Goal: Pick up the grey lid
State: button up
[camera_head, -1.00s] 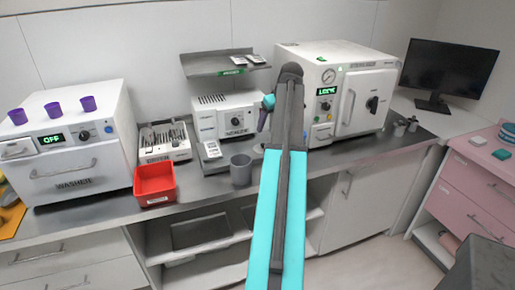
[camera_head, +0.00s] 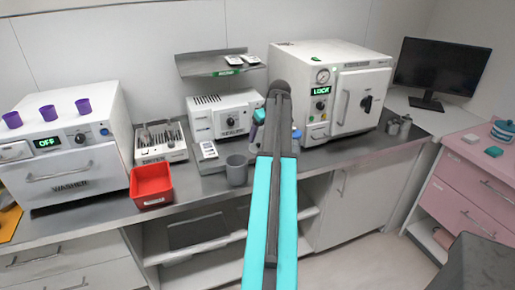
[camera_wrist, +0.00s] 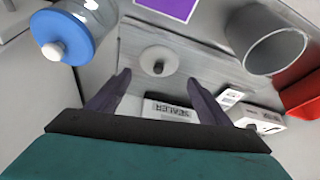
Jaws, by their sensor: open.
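The grey lid (camera_wrist: 158,60) shows in the wrist view as a pale round disc with a dark knob at its middle. It lies flat on a grey metal surface. My gripper (camera_wrist: 159,78) is open and empty, with its two dark fingers on either side of the knob's line. The lid is just beyond the fingertips, and I cannot tell the height between them.
A blue-topped jar (camera_wrist: 62,36) is close on the left in the wrist view. A grey cup (camera_wrist: 275,48) and a red bin (camera_wrist: 303,93) are on the right. The sealer (camera_head: 226,115), washer (camera_head: 62,155) and steriliser (camera_head: 335,90) line the counter.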

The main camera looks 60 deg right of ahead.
aim_at(259, 145)
jog(key=shift+x, duration=0.9)
jog(key=shift+p+x, duration=1.2)
jog(key=shift+x, duration=1.4)
jog(key=shift+s+d, duration=0.1)
jog(key=c, duration=1.3)
jog(key=shift+s, duration=0.1)
grip_shut()
